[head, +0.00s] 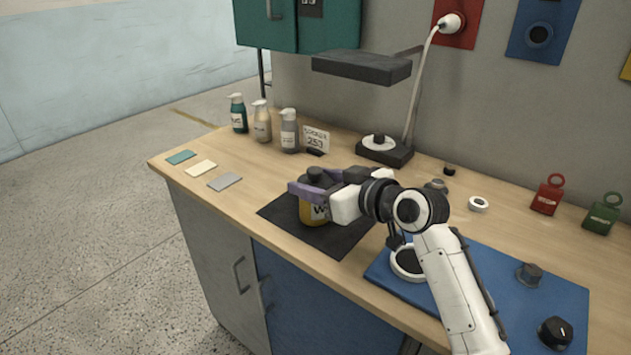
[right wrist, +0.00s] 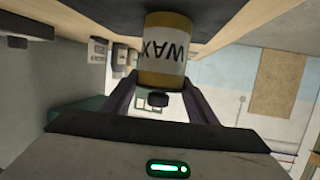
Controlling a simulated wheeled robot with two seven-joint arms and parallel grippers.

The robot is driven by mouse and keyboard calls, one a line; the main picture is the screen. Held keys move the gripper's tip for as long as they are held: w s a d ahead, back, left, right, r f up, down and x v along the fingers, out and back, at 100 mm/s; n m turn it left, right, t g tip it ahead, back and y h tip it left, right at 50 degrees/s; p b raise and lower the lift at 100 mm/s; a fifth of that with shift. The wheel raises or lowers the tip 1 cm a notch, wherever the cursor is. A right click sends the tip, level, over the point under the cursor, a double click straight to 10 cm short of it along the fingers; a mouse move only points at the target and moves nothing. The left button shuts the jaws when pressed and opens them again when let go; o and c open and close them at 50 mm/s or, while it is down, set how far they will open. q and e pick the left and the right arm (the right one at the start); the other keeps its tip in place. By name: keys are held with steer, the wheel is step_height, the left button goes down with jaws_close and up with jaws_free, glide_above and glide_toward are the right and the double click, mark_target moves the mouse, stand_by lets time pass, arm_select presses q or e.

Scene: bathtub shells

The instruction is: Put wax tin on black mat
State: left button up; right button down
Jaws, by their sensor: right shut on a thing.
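The wax tin (head: 315,210) is yellow with a white label and a dark knob on top. It is on or just above the black mat (head: 290,231); I cannot tell whether its base touches. My right gripper (head: 308,189) is shut on the wax tin, with its purple fingers around the upper part. In the right wrist view the tin (right wrist: 166,50) sits between the fingertips (right wrist: 158,82), its label reading WAX upside down. My left gripper is not in view.
Several pump bottles (head: 289,131) and a sign (head: 316,139) stand behind. Three coloured cards (head: 202,168) lie at the left. A lamp base (head: 384,151) is at the back. A blue mat (head: 500,290) with knobs lies at the right. The front-left tabletop is clear.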

steer(key=shift+r, duration=0.15)
steer(key=c, duration=0.7)
jaws_free()
steer(key=shift+c, duration=0.2)
steer(key=v, duration=1.2)
steer(key=shift+a, duration=0.1)
